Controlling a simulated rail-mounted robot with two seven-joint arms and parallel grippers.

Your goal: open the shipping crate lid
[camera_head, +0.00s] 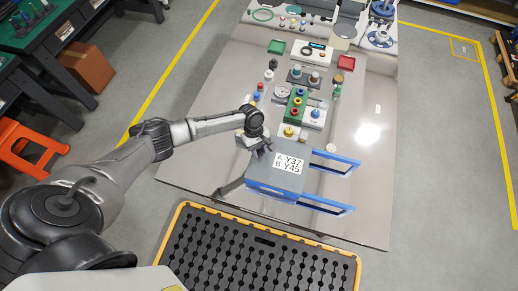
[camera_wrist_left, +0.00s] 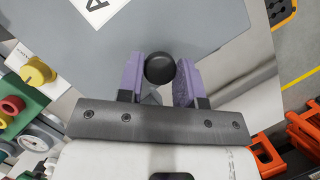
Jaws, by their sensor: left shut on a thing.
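The shipping crate's grey lid (camera_head: 262,178) bears a white label (camera_head: 289,163) reading "A Y37 B Y45". Blue crate parts (camera_head: 336,161) stick out to its right. In the left wrist view the lid (camera_wrist_left: 205,25) fills the top, with a corner of the label in sight. My left gripper (camera_head: 267,148) is at the lid's far left edge. In the wrist view its purple fingers (camera_wrist_left: 158,80) are shut on a round black knob (camera_wrist_left: 160,69) by the lid's edge. How far the lid is raised I cannot tell. My right gripper is out of view.
The crate stands on a shiny grey table (camera_head: 215,155). A black mat with a yellow edge (camera_head: 262,241) lies in front. The table's right side is clear.

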